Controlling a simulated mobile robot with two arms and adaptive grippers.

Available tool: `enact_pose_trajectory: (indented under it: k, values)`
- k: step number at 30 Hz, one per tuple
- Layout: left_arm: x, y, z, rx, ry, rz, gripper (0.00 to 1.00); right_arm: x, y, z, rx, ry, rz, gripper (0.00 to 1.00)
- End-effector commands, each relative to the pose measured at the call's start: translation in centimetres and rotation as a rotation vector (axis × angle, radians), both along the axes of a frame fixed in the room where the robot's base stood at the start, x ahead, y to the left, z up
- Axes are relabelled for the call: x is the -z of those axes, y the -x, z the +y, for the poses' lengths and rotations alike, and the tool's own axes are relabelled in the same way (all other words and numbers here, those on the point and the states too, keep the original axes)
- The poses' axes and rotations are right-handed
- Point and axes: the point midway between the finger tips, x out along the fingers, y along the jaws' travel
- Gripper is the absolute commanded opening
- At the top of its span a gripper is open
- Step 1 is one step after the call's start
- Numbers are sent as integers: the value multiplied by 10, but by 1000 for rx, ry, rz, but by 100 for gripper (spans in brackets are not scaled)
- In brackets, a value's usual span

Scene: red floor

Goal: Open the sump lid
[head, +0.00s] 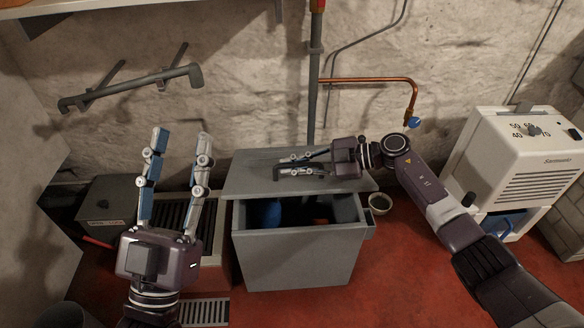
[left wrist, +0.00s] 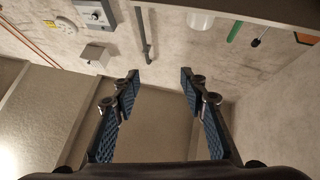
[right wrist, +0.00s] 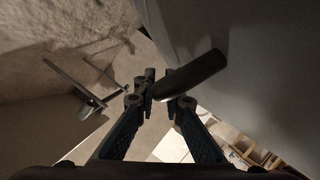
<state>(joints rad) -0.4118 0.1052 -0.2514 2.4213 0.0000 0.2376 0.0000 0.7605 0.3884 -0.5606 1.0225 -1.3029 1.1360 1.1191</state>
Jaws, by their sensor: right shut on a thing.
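The sump is a grey box (head: 290,262) standing on the red floor in the head view. Its flat grey lid (head: 245,182) is away from the front of the rim, at the back of the box. The front of the opening shows a dark inside with a blue thing (head: 267,213). My right gripper (head: 285,167) is over the lid, shut on its dark handle. In the right wrist view the handle is a dark bar (right wrist: 190,74) between the fingers (right wrist: 161,88). My left gripper (head: 181,134) is open and empty, raised left of the sump; its fingers also show in the left wrist view (left wrist: 160,74).
A white dehumidifier (head: 522,150) stands at the right. A small cup (head: 380,203) is by the sump's right side. A grey pipe (head: 314,90) and a copper pipe (head: 370,81) run along the back wall. A dark box (head: 108,205) is at the left.

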Motion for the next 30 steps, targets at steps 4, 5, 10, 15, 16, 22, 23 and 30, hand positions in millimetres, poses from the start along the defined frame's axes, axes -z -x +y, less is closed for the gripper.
enact_pose_trajectory:
  k: [4,5,10,15,16,22,23,30]
  values:
    - [24,-18,-2,-7,-40,138,40,-13,-8,-1,6,-1,29,0]
    - [29,-21,-2,-9,-47,163,40,-14,-9,-2,6,-1,37,0]
    - [51,-31,-2,-14,-77,270,40,-23,-16,-1,6,-1,77,0]
    - [64,-35,-1,-19,-93,329,40,-32,-23,-1,6,-2,117,0]
    - [66,-35,-1,-19,-94,334,40,-33,-24,-1,5,-2,126,0]
    - [67,-36,-1,-19,-95,338,40,-42,-33,-1,5,-2,172,0]
    - [67,-36,-1,-19,-95,335,40,-44,-34,-1,6,-2,178,0]
    - [60,-33,-2,-17,-86,304,40,-51,-42,-1,5,-1,219,0]
